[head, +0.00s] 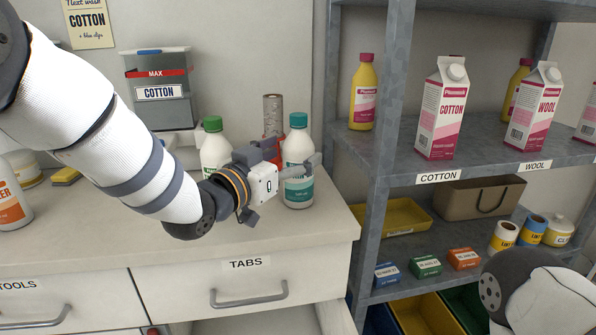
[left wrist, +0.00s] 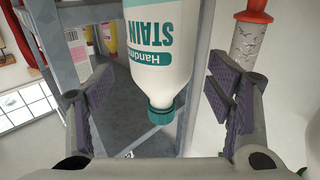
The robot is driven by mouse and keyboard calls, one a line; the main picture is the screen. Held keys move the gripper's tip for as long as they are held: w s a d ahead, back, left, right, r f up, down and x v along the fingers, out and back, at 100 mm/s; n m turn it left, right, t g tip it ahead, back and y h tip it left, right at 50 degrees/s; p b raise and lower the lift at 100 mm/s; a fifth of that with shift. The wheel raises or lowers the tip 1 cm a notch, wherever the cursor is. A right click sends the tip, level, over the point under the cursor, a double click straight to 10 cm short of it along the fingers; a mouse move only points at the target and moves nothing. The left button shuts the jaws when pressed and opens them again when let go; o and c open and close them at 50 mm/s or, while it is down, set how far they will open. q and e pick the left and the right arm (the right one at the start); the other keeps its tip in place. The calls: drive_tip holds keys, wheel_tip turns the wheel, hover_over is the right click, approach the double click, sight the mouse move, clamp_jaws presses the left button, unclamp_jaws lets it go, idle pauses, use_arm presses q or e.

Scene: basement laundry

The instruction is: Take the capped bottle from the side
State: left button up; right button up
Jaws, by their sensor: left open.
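A white capped bottle (head: 298,150) with a teal cap and teal label stands upright on the counter near its right end. In the left wrist view the bottle (left wrist: 160,45) appears upside down, reading "STAIN", between my open fingers. The gripper (left wrist: 163,100) is open, with gaps visible on both sides of the bottle. A second white bottle with a green cap (head: 214,143) stands just left, partly hidden by my gripper. My right gripper is not in view.
A grey tube with a red base (head: 272,112) stands behind the bottles. A grey "COTTON" bin (head: 159,92) stands at the back left. The metal shelf post (head: 378,160) rises close on the right, beside shelves of cartons and small boxes. Drawers (head: 232,290) lie below the counter.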

use_arm(q)
drive_tip(key=x, duration=0.3)
drive_tip(key=shift+w+f, duration=0.15)
drive_tip(key=shift+f, duration=0.1)
drive_tip(key=shift+r, duration=0.1)
drive_tip(key=shift+c, duration=0.4)
drive_tip(key=c, duration=1.7)
